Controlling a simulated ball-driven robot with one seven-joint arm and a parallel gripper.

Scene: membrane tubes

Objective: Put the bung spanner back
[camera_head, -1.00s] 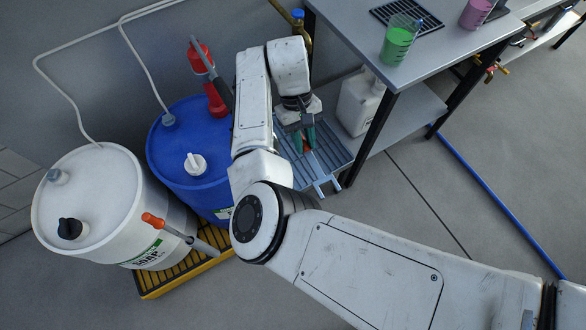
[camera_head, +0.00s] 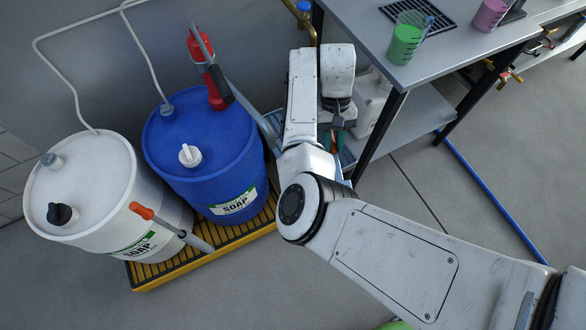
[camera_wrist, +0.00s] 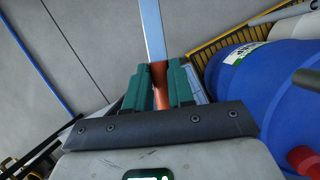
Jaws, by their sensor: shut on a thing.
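The tool in my gripper has an orange grip (camera_wrist: 160,88) and a long flat steel bar (camera_wrist: 152,32), and I take it to be the bung spanner. In the wrist view, my gripper (camera_wrist: 160,82) is shut on the orange grip between its teal fingers. The bar points away from the fingers over grey floor. In the head view, my gripper (camera_head: 336,132) hangs right of the blue drum (camera_head: 205,155), partly behind my arm, and most of the spanner is hidden. I cannot make out a holder for it.
A white soap drum (camera_head: 85,185) and the blue drum stand on a yellow slatted pallet (camera_head: 160,272). An orange-ended rod (camera_head: 170,225) juts by the white drum. A steel table (camera_head: 440,60) stands right.

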